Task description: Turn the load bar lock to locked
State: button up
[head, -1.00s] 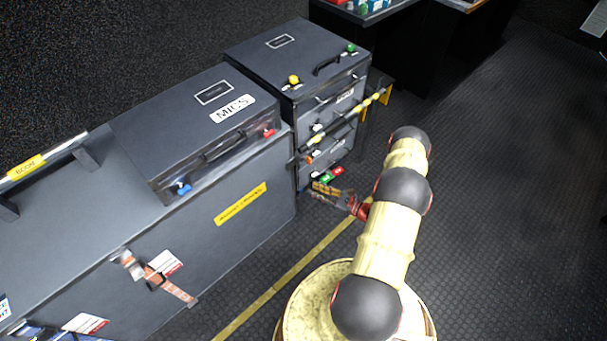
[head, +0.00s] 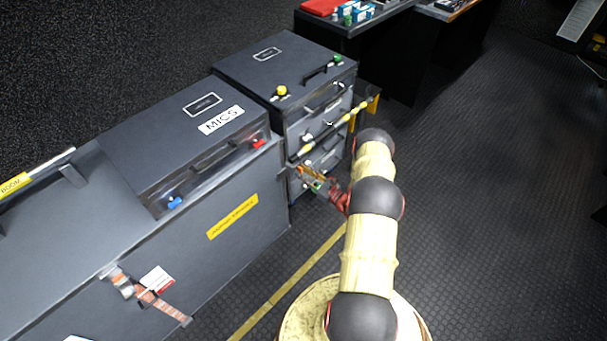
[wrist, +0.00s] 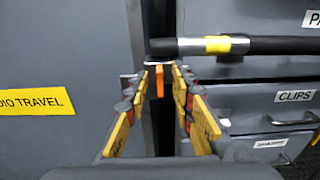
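The load bar (head: 335,127), black with yellow bands, runs across the front of the drawer cabinet; its left end also shows in the wrist view (wrist: 270,46). An orange lock lever (wrist: 160,81) hangs straight down just below that end. My gripper (wrist: 161,72) points at the lever, its two yellow-padded fingers apart on either side of it in the picture. I cannot tell whether either finger touches the lever. In the head view my gripper (head: 312,178) is low beside the cabinet's left edge, and the lever is hard to separate from the fingers.
The drawer cabinet (head: 285,62) has labelled drawers, one marked CLIPS (wrist: 295,96). A grey case marked MICS (head: 185,130) sits on a long grey trunk (head: 240,235) to the left. Dark tables (head: 350,30) stand behind. The floor (head: 480,220) to the right is clear.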

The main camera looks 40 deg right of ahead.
jog(key=shift+w, duration=0.1)
jog(key=shift+c, duration=1.1)
jog(key=c, duration=0.4)
grip_shut()
